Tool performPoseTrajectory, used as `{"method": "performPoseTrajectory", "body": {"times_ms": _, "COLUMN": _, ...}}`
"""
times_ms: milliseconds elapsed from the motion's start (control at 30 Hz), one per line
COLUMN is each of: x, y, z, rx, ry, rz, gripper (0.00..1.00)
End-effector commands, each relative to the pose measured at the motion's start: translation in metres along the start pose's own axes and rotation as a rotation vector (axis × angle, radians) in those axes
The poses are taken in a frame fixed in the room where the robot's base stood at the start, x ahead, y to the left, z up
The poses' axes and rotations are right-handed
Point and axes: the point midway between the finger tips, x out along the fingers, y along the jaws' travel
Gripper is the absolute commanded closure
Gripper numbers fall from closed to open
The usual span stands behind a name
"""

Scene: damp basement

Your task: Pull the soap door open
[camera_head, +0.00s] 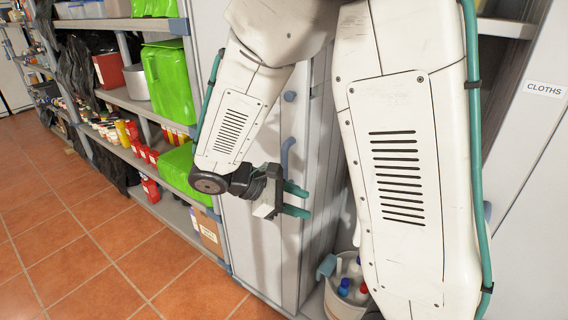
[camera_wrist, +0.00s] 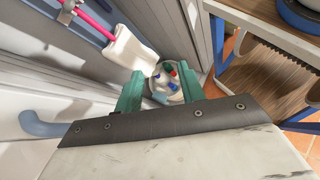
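A tall pale grey door panel (camera_head: 263,240) stands left of centre in the head view. No soap label is readable, so I cannot tell whether this is the soap door. A curved blue handle (camera_head: 288,152) is on the panel; a blue handle also shows at the left of the wrist view (camera_wrist: 42,125). My gripper (camera_head: 297,200) is just below the handle in the head view. Its two teal fingers are apart with nothing between them, also in the wrist view (camera_wrist: 160,92). The handle lies outside the fingers. My arm hides much of the cabinet front.
A bucket of bottles (camera_head: 333,303) stands low beside the panel; it also shows beyond the fingers in the wrist view (camera_wrist: 178,97). A white tool with a pink handle (camera_wrist: 130,50) is nearby. A door labelled CLOTHS (camera_head: 540,130) is at right. Loaded shelves (camera_head: 125,100) line the left; tiled floor is clear.

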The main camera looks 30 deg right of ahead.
Motion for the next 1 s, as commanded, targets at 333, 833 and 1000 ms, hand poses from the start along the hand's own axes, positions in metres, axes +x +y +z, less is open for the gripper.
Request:
{"method": "performPoseTrajectory", "body": {"times_ms": 333, "x": -0.019, "y": 0.083, "z": -0.086, "rx": -0.395, "ry": -0.354, "rz": 0.493, "gripper": 0.61}}
{"method": "performPoseTrajectory", "body": {"times_ms": 833, "x": -0.024, "y": 0.140, "z": -0.075, "rx": -0.459, "ry": -0.463, "rz": 0.642, "gripper": 0.61}}
{"method": "performPoseTrajectory", "body": {"times_ms": 1000, "x": -0.005, "y": 0.157, "z": -0.068, "rx": -0.459, "ry": -0.462, "rz": 0.642, "gripper": 0.61}}
